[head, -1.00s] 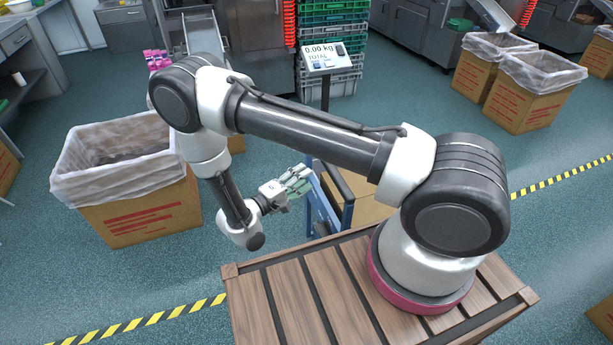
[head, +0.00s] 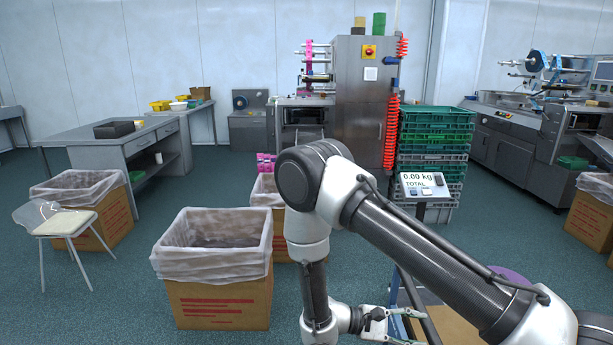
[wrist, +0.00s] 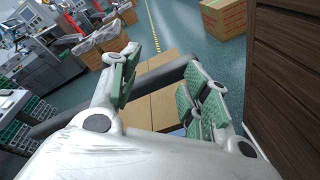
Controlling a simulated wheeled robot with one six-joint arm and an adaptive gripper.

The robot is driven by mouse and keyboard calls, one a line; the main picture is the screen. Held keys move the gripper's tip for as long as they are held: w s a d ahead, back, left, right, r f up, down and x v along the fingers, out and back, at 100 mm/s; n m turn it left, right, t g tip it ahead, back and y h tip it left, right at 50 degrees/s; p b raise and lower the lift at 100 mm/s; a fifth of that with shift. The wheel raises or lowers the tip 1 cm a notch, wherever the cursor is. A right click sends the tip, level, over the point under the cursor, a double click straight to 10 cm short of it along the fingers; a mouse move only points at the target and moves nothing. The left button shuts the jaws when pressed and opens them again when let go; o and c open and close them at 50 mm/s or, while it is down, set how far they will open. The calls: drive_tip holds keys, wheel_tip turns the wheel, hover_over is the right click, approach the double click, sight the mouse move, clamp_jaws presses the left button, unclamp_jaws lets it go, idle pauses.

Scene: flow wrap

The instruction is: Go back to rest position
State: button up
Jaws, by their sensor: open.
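My gripper (head: 398,326) is low at the bottom edge of the head view, partly cut off, with my arm folded down above it. The scale display (head: 424,185) reads 0.00 kg and stands behind my arm in the head view.
A lined cardboard bin (head: 220,305) stands left of my arm, with another bin (head: 100,225) and a chair (head: 62,224) farther left. Stacked green and grey crates (head: 435,145) stand behind the display. A brown slatted surface (wrist: 285,80) is close on the right in the wrist view.

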drive_tip(key=s+d+r+m+t+y, duration=0.1)
drive_tip(key=s+d+r+m+y, duration=0.2)
drive_tip(key=r, duration=0.9)
drive_tip(key=s+d+r+m+t+y, duration=0.2)
drive_tip(key=s+r+y, duration=0.4)
drive_tip(key=r, duration=0.6)
drive_tip(key=s+d+r+m+t+y, duration=0.2)
drive_tip(key=s+d+r+m+y, duration=0.2)
drive_tip(key=r, duration=0.9)
drive_tip(key=y, duration=0.2)
drive_tip(key=shift+s+d+y, duration=0.25)
drive_tip(key=shift+d+y, duration=0.15)
